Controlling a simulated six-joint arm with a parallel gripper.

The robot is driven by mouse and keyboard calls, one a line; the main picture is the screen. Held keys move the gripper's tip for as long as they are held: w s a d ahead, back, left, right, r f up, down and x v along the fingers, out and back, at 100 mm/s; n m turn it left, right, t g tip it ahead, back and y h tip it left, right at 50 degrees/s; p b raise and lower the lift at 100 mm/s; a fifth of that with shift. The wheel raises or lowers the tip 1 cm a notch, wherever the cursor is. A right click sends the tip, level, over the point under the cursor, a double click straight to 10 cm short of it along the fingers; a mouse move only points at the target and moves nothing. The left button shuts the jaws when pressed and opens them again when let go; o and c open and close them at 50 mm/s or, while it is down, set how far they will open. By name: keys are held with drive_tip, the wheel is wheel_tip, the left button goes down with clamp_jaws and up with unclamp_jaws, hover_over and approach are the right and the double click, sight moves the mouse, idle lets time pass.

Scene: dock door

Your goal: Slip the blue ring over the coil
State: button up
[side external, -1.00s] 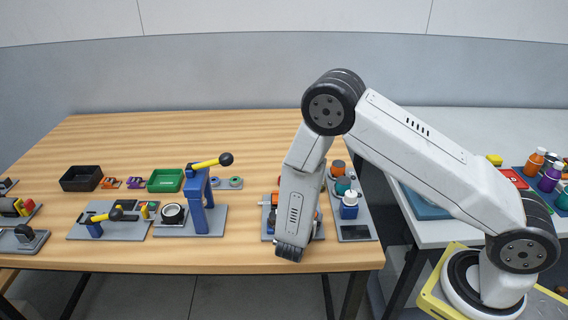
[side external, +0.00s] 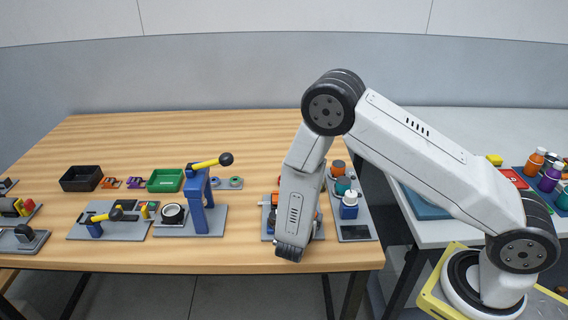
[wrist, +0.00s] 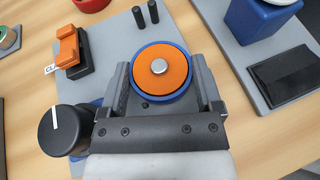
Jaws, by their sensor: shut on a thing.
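The blue ring (wrist: 137,88) is between the two fingers of my gripper (wrist: 160,80) in the wrist view, and the gripper is shut on it. The orange coil (wrist: 158,82), round with a silver pin (wrist: 159,66) at its centre, shows inside the ring. The ring surrounds the coil as seen from above. How far down the coil the ring sits cannot be told. In the side view my forearm and wrist hide the ring, the coil and the fingers.
A black knob (wrist: 62,130) stands close to the left finger. An orange block on a black stand (wrist: 72,50) and two black pegs (wrist: 146,14) are on the same grey plate. A blue container (wrist: 255,18) and a black pad (wrist: 285,75) lie to the right.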

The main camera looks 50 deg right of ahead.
drive_tip(key=shift+f, duration=0.1)
idle(0.3)
drive_tip(key=o, duration=1)
drive_tip(key=shift+r, duration=0.2)
drive_tip(key=shift+r, duration=3.85)
drive_tip(key=shift+s, duration=0.1)
drive_tip(key=s+d+r+m+g+y, duration=0.1)
drive_tip(key=s+r+m+g+y, duration=0.1)
drive_tip(key=s+m+g+y, duration=0.6)
drive_tip(key=s+a+r+m+t+y, duration=0.1)
drive_tip(key=m, duration=0.4)
drive_tip(key=s+a+r+m+t+y, duration=0.1)
drive_tip(key=s+a+r+m+t, duration=0.1)
drive_tip(key=m, duration=0.3)
drive_tip(key=s+a+r+m+t+y, duration=0.1)
drive_tip(key=m+y, duration=0.1)
drive_tip(key=m, duration=0.3)
drive_tip(key=shift+s+a+r, duration=0.2)
drive_tip(key=shift+a+r, duration=0.2)
